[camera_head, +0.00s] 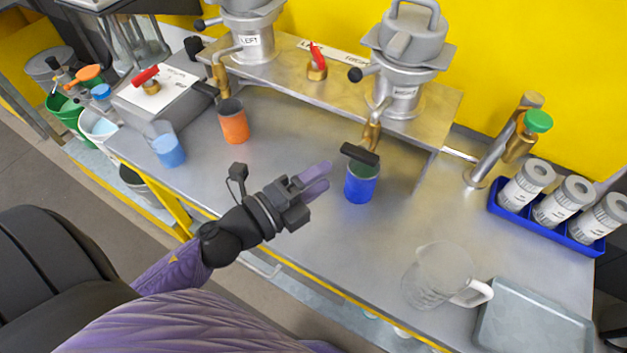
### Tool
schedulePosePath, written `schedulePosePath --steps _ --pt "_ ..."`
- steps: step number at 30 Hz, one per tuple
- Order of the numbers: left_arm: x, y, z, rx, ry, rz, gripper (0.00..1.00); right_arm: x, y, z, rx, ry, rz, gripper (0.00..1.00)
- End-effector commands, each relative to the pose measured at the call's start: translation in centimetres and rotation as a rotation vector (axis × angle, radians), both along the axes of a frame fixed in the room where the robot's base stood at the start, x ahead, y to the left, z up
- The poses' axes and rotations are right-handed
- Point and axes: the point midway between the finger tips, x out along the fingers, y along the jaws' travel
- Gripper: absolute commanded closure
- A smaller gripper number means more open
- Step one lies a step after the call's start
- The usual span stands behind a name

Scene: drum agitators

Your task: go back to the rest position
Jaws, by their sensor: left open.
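My left gripper (315,178) is open and empty above the metal table, its fingers pointing right. A blue cup (360,189) with a green inside stands just right of the fingertips, apart from them as far as I can tell. It is under the black-handled tap (371,132) of the right drum agitator (400,90). An orange cup (233,125) stands under the tap of the left agitator (252,45). My right gripper is not in view.
A clear jug (438,275) and a grey tray (530,322) are at the front right. A blue rack (548,226) holds white canisters. A light blue cup (169,151) stands at the table's left. The table middle is clear. Buckets (98,126) stand beyond the left edge.

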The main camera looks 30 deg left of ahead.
Motion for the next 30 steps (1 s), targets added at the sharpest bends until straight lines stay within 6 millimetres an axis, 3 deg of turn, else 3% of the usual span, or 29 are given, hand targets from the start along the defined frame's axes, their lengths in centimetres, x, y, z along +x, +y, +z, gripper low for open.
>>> schedulePosePath --steps 5,18,22,25,30 --pt "-1.3 0.6 0.0 0.001 0.000 0.000 0.46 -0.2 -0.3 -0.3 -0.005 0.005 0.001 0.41" --pt "-1.1 0.9 0.2 -0.029 0.008 0.035 0.46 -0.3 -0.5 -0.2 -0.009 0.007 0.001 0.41" --pt "-0.4 4.1 0.0 -0.300 0.140 0.354 0.46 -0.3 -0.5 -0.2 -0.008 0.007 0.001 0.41" --pt "-1.6 6.3 -2.5 -0.568 0.358 0.651 0.46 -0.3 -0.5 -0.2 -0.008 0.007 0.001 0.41" --pt "-6.0 5.6 -7.1 -0.844 0.748 0.972 0.46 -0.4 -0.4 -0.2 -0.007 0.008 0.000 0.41"
